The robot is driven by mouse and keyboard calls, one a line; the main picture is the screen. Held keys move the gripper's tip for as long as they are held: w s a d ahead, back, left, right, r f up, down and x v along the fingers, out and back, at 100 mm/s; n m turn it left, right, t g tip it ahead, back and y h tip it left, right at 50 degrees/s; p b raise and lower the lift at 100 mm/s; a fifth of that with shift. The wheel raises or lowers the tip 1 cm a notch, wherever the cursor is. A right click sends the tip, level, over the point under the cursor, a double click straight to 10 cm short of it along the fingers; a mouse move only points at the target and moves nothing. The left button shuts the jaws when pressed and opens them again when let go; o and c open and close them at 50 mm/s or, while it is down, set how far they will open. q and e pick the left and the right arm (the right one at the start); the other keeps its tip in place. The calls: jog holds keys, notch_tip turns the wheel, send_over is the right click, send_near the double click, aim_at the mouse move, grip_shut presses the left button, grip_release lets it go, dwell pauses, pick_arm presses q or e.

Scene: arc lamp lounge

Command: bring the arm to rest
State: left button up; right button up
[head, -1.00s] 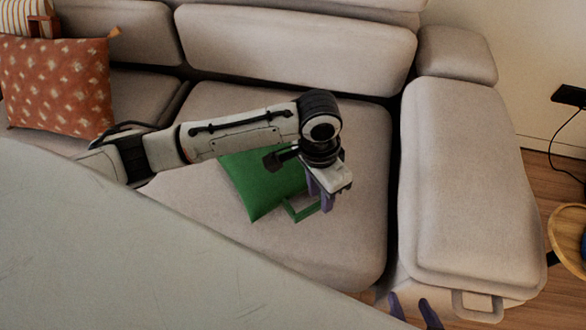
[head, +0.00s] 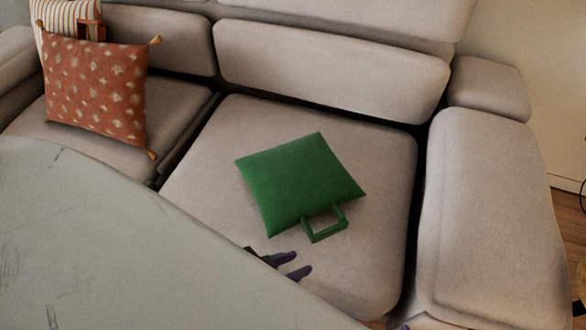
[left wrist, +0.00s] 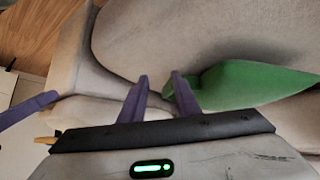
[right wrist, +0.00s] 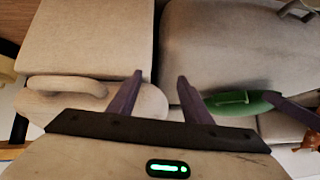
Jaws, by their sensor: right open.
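The green cushion (head: 300,180) lies on the right seat of the sofa, its handle (head: 326,226) pointing toward me. It also shows in the left wrist view (left wrist: 240,84) and the right wrist view (right wrist: 235,103). My left gripper (head: 291,265) is open and empty.
A red patterned cushion (head: 97,95) and a striped cushion (head: 62,14) lean on the left seat. The sofa's armrest (head: 490,210) stands at the right.

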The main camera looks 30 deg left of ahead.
pick_arm(q)
notch_tip(320, 180, up, 7)
jog(key=p, duration=0.9)
jog(key=shift+s+a, duration=0.2)
jog(key=shift+s, duration=0.05)
jog(key=shift+f, duration=0.1)
